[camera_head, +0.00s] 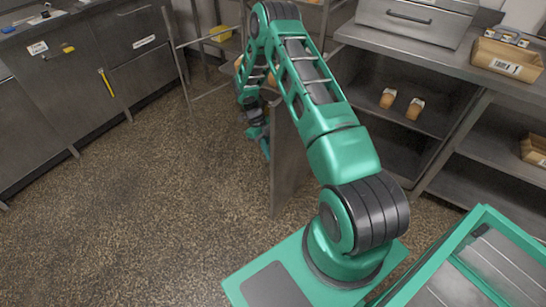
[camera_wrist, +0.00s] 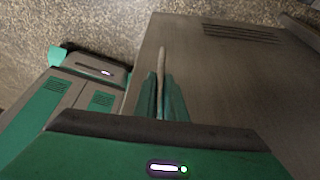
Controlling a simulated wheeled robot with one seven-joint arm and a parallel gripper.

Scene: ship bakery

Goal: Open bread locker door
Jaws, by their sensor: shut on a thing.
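The bread locker door (camera_head: 287,165) is a grey metal panel standing upright beside my arm in the head view, swung out into the floor space. In the wrist view the door (camera_wrist: 225,75) fills the right side, with a row of vent slots near its top. My gripper (camera_head: 266,148) is at the door's left side in the head view. In the wrist view my gripper (camera_wrist: 161,95) has its two green fingers closed around a thin upright bar, the door handle (camera_wrist: 161,60).
Two small loaves (camera_head: 401,103) sit on an open shelf under the right counter (camera_head: 440,50). A cardboard box (camera_head: 507,60) stands on that counter. Grey cabinets (camera_head: 75,90) line the left. Speckled floor (camera_head: 130,210) is clear left of the door.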

